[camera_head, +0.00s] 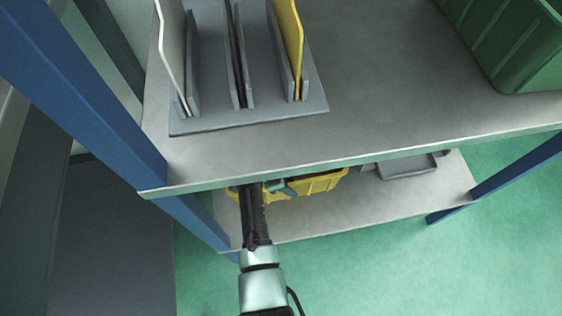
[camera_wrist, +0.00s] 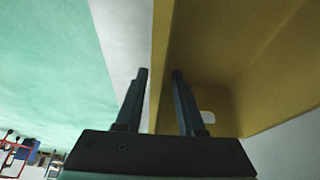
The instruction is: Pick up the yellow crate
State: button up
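The yellow crate (camera_head: 320,183) stands on the lower shelf, partly hidden under the upper shelf's front edge and behind my arm. In the wrist view the crate (camera_wrist: 235,60) fills the right side, with its wall (camera_wrist: 158,75) running between the fingers. My gripper (camera_wrist: 160,72) is open, with one finger outside the wall and the other inside the crate. A narrow gap shows between the left finger and the wall. In the head view the fingers are hidden by the upper shelf and my arm.
The upper shelf (camera_head: 400,110) overhangs the crate closely. It carries a grey slotted rack (camera_head: 240,118) with upright plates and a green crate (camera_head: 515,45). A grey tray (camera_head: 408,166) lies right of the yellow crate on the lower shelf (camera_head: 385,205). Blue posts (camera_head: 95,110) flank the shelves.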

grip_shut()
jog(key=shift+w+r, duration=0.1)
dwell(1.1)
